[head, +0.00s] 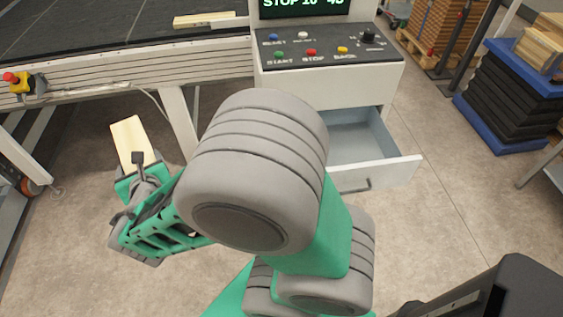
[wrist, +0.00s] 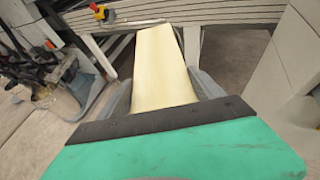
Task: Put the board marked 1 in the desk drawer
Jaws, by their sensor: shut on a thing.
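My gripper (wrist: 160,100) is shut on a pale wooden board (head: 130,140), left of the control desk in the head view. The board also shows in the wrist view (wrist: 162,65), sticking out ahead from between the fingers. I see no mark on the face that shows. The desk drawer (head: 375,170) is pulled open below the control panel. Its inside shows pale and empty where it is visible; my arm hides its left part. The board is held apart from the drawer, to its left.
The control desk (head: 330,75) has several coloured buttons and a screen. The conveyor frame (head: 120,72) runs to its left, with a second board (head: 205,20) on top. A red and yellow stop button (head: 20,84) is on the frame. Floor right of the drawer is clear.

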